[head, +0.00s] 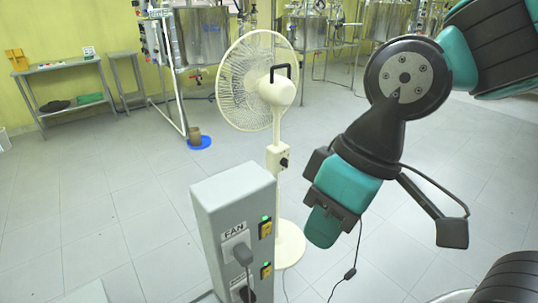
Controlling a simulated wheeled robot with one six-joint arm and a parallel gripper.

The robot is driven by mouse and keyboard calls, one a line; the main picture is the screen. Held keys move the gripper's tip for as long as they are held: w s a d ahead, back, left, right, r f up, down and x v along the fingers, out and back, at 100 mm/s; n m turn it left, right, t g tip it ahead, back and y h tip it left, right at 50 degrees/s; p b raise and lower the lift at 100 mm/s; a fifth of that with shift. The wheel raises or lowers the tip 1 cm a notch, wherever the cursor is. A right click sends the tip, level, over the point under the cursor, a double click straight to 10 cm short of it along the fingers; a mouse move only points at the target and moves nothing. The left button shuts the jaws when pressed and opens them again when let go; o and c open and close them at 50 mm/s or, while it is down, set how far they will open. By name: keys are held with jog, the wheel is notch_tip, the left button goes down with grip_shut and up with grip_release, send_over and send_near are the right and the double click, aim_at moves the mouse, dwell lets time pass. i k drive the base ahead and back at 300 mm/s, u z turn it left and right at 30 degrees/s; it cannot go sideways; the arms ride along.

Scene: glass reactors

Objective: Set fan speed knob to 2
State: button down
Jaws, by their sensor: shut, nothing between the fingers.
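A cream pedestal fan (262,85) stands in the middle of the head view, with its back and motor housing partly towards me. A small control box on its pole carries a dark fan speed knob (284,162). The knob's markings and setting are too small to read. My gripper (322,228) is shut and empty, pointing down. It is to the right of the fan's pole, lower in the picture than the knob and apart from it in the picture.
A grey power box (238,205) labelled FAN, with a plug and two lit yellow switches, stands in front of the fan base (289,243). A cable (343,277) lies on the floor at right. Glass reactors and a shelf (70,90) stand behind. Floor at left is clear.

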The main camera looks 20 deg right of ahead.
aim_at(284, 161)
jog(key=z, duration=0.45)
jog(key=k, duration=0.55)
jog(key=z, duration=1.1)
jog(key=i, duration=1.05)
jog(key=u, duration=1.05)
jog(key=i, duration=0.55)
jog(key=u, duration=0.55)
